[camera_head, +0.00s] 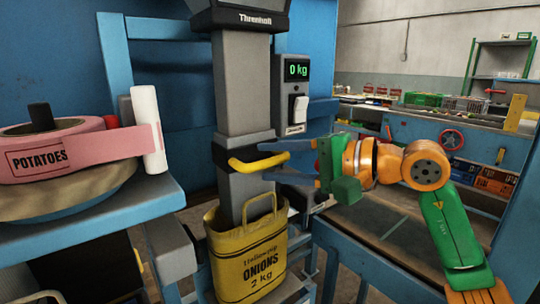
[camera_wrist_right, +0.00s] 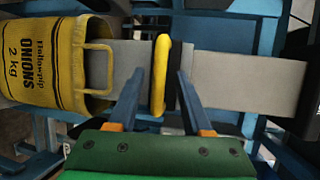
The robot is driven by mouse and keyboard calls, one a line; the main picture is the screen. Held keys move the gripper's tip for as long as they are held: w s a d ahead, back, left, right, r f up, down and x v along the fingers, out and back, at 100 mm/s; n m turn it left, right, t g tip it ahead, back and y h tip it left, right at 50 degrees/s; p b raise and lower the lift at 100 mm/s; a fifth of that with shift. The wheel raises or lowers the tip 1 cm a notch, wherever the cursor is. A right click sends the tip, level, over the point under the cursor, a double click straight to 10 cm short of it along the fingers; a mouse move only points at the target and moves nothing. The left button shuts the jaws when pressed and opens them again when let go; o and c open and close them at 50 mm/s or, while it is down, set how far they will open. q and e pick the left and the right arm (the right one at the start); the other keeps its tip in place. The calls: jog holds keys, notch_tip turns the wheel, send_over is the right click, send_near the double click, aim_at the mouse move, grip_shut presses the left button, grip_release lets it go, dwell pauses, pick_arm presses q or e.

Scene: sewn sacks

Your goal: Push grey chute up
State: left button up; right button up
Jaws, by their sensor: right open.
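The grey chute (camera_head: 243,88) stands upright, with a dark collar and a yellow handle (camera_head: 258,162) on its front. Its lower end goes down into the open mouth of a yellow onion sack (camera_head: 248,262), so the tip is hidden. My right gripper (camera_head: 272,160) is at the handle, coming in from the right. In the right wrist view the handle (camera_wrist_right: 160,60) lies between the two open fingers, with gaps to both. The chute (camera_wrist_right: 240,80) runs across behind it and the sack (camera_wrist_right: 45,60) is at the left. My left gripper is out of view.
A scale display (camera_head: 297,70) reads 0 kg, with a white switch below. A blue shelf (camera_head: 110,215) at the left carries a pink POTATOES band roll (camera_head: 55,150) and a white roller. Blue frame rails stand right of the sack. A cluttered workbench (camera_head: 450,130) stands behind.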

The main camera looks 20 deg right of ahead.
jog(key=shift+x, duration=0.9)
jog(key=shift+s+d, duration=0.15)
jog(key=shift+s, duration=0.1)
grip_shut()
dwell(0.4)
